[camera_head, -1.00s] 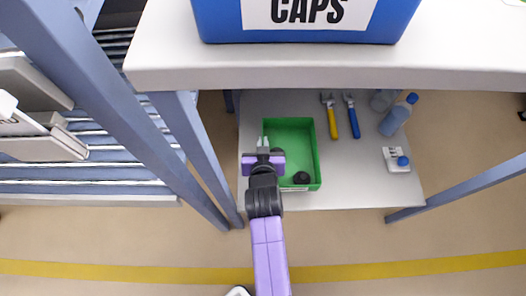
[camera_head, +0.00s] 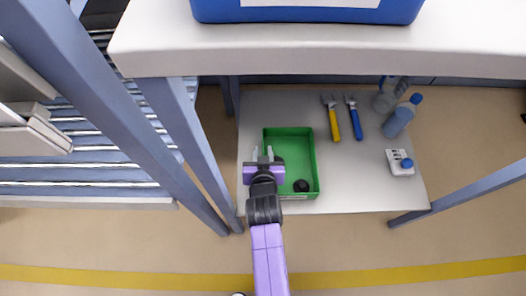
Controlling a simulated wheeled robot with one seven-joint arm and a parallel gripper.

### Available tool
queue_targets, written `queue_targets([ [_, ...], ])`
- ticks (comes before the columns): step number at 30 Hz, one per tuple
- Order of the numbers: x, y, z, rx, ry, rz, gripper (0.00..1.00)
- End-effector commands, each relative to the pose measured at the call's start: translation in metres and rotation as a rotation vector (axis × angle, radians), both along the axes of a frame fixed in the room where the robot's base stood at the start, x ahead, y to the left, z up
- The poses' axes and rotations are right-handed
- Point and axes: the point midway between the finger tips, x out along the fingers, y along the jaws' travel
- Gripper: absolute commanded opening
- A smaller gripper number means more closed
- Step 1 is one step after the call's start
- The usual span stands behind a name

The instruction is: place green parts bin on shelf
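The green parts bin (camera_head: 295,145) sits on the lower grey shelf (camera_head: 375,185), under the upper shelf board. A black round part (camera_head: 301,186) lies in it, and another dark part is partly hidden behind my gripper. My gripper (camera_head: 263,153) is at the bin's left wall. Its two fingers are spread apart, one on the outer left side and one over the inside of the bin. They look open around the wall, with no visible grip. The gripper body hides the lower left of the bin.
The upper shelf (camera_head: 330,60) overhangs the back and carries a blue bin (camera_head: 310,12). A blue-grey post (camera_head: 190,150) stands left.

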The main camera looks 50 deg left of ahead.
Motion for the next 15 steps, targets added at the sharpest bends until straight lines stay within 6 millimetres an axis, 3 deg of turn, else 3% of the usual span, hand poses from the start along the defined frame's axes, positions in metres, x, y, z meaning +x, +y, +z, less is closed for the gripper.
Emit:
queue_targets([
  [10,0.0,0.0,0.005,0.001,-0.001,0.0,0.25],
  [15,-0.013,-0.016,0.018,-0.001,0.001,0.0,0.25],
])
